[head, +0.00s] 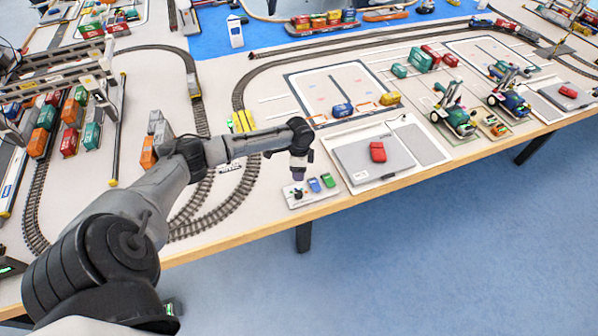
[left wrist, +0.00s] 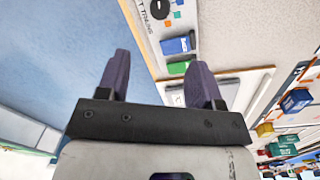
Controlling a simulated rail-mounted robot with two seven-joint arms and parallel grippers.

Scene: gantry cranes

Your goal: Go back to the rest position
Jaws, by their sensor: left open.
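My left arm reaches in from the lower left across the near edge of the table (head: 245,222). My left gripper (head: 298,174) points down above the small control panel (head: 312,193) near that edge. In the left wrist view my left gripper (left wrist: 160,68) shows two dark purple fingers spread apart with nothing between them. The panel's blue button (left wrist: 177,45) and green button (left wrist: 180,67) show beyond the fingers. My right gripper is in neither view.
A grey laptop-like plate with a red block (head: 377,152) lies right of the gripper. Curved train track (head: 240,190) runs to its left. Gantry cranes with several coloured containers stand at the left. Green crane vehicles (head: 455,118) stand at the right. The blue floor (head: 420,260) before the table is clear.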

